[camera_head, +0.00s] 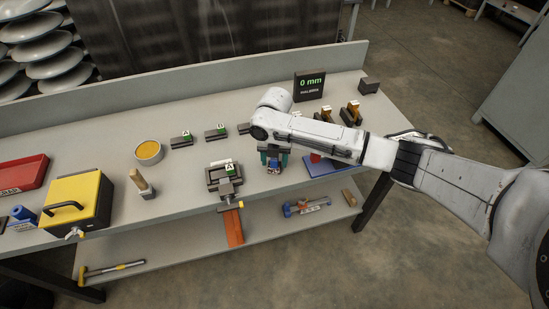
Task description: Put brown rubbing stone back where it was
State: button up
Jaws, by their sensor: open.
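A small brown block (349,198) lies at the right end of the lower shelf; it may be the brown rubbing stone, but it is too small to be sure. My gripper (273,165) is open and points down over the middle of the bench, just right of the vice. A small blue item (274,168) shows at its fingertips; I cannot tell whether they touch it. My arm hides part of the bench behind it. The brown block is well to the right of and below my gripper.
A grey vice (226,187) with an orange-brown strip (233,228) stands at the bench's front edge. A yellow box (78,203), red tray (20,175), wooden-handled tool (142,184) and yellow-filled bowl (149,151) stand left. A display reading 0 mm (309,86) is at the back.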

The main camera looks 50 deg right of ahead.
jog(key=shift+r, duration=0.1)
notch_tip(320, 180, up, 12)
jog(key=shift+b, duration=0.3)
jog(key=w+a+r+m+t+y, duration=0.1)
jog(key=w+a+m+t+y, duration=0.15)
jog(key=a, duration=0.65)
jog(key=w+a+m+t+y, duration=0.1)
jog(key=w+a+m, duration=0.15)
jog(key=a, duration=0.65)
jog(key=s+a+f+m, duration=0.3)
jog(key=s+a+m, duration=0.2)
jog(key=a+m, duration=0.2)
jog(key=s+f+m, duration=0.7)
jog(key=s, duration=0.4)
jog(key=s+d+f+m+g+h, duration=0.1)
jog(key=s+d+f+m+h, duration=0.1)
jog(key=s+d, duration=0.3)
jog(key=s+d+f+m+g+h, duration=0.1)
jog(key=s+d+m, duration=0.3)
jog(key=s, duration=0.6)
jog(key=shift+s+d+f+h, duration=0.35)
jog(key=shift+f, duration=0.1)
